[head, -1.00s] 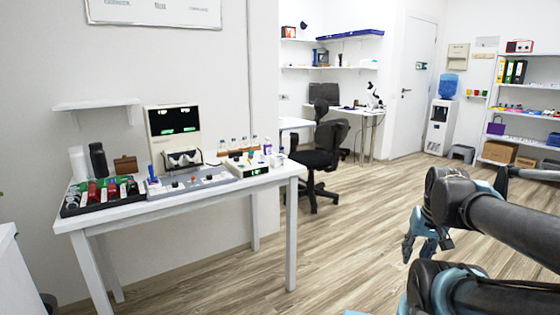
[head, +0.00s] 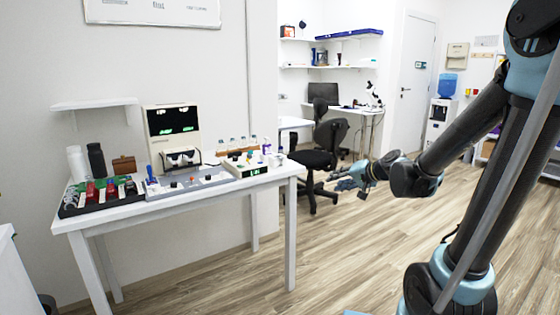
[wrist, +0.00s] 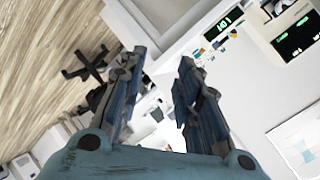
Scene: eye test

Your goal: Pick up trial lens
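I cannot make out a trial lens for certain in either view. In the head view, a dark tray (head: 69,207) with small red, green and black items lies at the left end of the white table (head: 290,232); its contents are too small to tell apart. My gripper (head: 345,182) is in the air to the right of the table, in front of the black chair. In the wrist view my gripper (wrist: 160,62) has its two fingers apart, with nothing held between them.
A white shelf (head: 94,105) hangs above the left end. A black chair (head: 315,160) stands behind. The floor before the table is clear.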

